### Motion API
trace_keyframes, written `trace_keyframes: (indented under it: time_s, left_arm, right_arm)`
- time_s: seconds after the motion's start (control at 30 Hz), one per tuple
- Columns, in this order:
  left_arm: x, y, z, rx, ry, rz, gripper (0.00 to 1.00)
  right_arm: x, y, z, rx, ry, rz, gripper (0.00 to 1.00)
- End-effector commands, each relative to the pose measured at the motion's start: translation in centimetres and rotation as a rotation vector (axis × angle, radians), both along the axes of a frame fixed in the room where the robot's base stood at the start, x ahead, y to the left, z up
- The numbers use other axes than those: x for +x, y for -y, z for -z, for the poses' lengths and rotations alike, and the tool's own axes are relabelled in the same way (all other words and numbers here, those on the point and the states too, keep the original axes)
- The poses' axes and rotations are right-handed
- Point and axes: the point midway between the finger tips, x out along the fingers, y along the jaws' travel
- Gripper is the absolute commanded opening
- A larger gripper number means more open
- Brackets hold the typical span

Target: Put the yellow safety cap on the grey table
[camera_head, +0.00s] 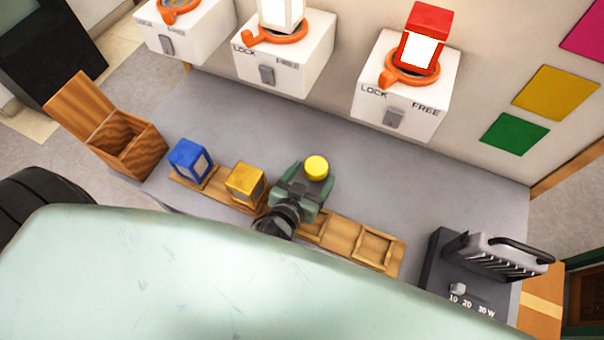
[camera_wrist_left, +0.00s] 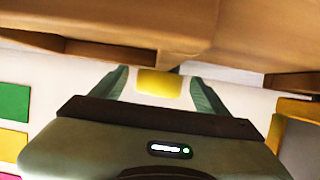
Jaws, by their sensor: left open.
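The yellow safety cap (camera_head: 316,167) sits at the tips of my left gripper (camera_head: 313,179), over the middle of the grey table (camera_head: 240,125) in the head view. In the left wrist view the cap (camera_wrist_left: 161,84) shows as a yellow block between the two green fingers, which stand apart on either side of it. My left gripper is open. I cannot tell whether the cap touches the table or a finger. My right gripper is not in view.
A wooden rack (camera_head: 342,236) with a blue block (camera_head: 190,160) and an orange-yellow block (camera_head: 246,182) runs along the table's near side. White lock boxes (camera_head: 398,106) line the back. An open wooden box (camera_head: 128,150) stands left, a grey device (camera_head: 462,272) right.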

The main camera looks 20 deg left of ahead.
Motion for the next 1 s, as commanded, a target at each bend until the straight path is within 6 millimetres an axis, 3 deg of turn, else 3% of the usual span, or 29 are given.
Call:
trace_keyframes:
  time_s: [0.3,0.5,1.0]
  left_arm:
    - [-6.5,-0.3,-2.3,-0.003,-0.005,-0.002,0.75]
    - [-9.2,-0.4,-3.6,-0.001,-0.002,-0.002,0.75]
    - [-10.1,-0.5,-4.2,0.0,0.001,0.0,0.75]
  right_arm:
    - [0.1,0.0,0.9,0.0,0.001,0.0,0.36]
    - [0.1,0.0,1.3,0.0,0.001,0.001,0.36]
    - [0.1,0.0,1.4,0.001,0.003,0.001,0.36]
